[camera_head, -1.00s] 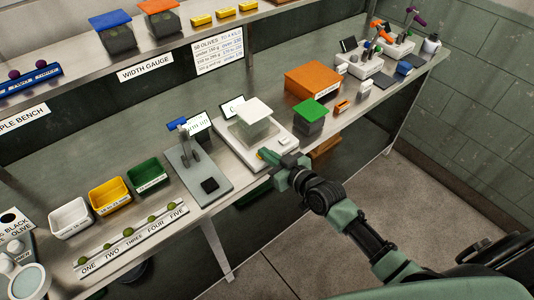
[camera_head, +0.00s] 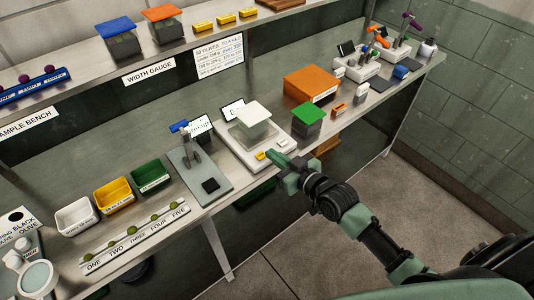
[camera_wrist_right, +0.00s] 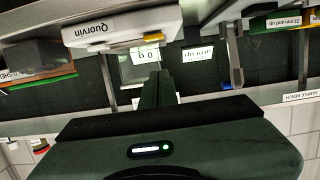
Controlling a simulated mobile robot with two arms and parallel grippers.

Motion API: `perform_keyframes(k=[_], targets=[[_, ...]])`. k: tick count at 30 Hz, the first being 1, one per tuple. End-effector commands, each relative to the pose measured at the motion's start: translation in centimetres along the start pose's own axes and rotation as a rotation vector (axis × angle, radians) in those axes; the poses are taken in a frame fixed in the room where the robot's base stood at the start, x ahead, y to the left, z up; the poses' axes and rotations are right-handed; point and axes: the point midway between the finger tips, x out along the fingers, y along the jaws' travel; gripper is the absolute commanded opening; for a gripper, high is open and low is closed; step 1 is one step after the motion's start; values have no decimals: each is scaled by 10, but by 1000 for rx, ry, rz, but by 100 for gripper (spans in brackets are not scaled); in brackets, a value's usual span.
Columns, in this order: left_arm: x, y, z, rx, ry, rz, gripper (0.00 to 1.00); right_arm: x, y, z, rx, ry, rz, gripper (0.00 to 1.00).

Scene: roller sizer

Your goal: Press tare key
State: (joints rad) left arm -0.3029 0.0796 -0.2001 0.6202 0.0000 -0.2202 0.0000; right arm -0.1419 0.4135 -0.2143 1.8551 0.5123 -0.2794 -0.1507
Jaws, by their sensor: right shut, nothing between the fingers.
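The white scale (camera_head: 262,145) stands near the bench's front edge, with a raised white plate (camera_head: 253,112) and a display behind it. A yellow key (camera_head: 260,155) sits at its front; its label is too small to read. In the wrist view the scale (camera_wrist_right: 120,30) appears upside down, marked "Quorvin", with a yellow key (camera_wrist_right: 160,38) and a display (camera_wrist_right: 150,53) that seems to read 0 g. My right gripper (camera_head: 270,157) is shut and empty, its tips just right of the yellow key, seemingly apart from it. My left gripper is out of view.
A grey press-like stand (camera_head: 205,178) is left of the scale. A green-topped dark box (camera_head: 308,118) and an orange box (camera_head: 312,84) are to its right. Coloured bins (camera_head: 113,196) and a numbered olive rack (camera_head: 135,238) lie farther left. Floor in front is clear.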

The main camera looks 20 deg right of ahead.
Motion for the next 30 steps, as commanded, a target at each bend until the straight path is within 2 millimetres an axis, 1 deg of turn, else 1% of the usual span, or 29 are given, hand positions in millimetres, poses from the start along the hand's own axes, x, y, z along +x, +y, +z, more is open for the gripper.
perform_keyframes(k=[1,3,6,10,15,30], targets=[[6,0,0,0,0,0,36,-12,0,3,-3,0,-1,0],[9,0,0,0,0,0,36,-26,0,2,-4,1,0,0],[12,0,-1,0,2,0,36,-42,0,0,-3,3,0,0],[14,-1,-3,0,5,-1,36,-54,1,-2,-2,5,1,0],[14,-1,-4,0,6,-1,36,-60,0,-3,-2,7,1,0],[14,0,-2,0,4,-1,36,-59,1,-4,-2,8,1,0]])
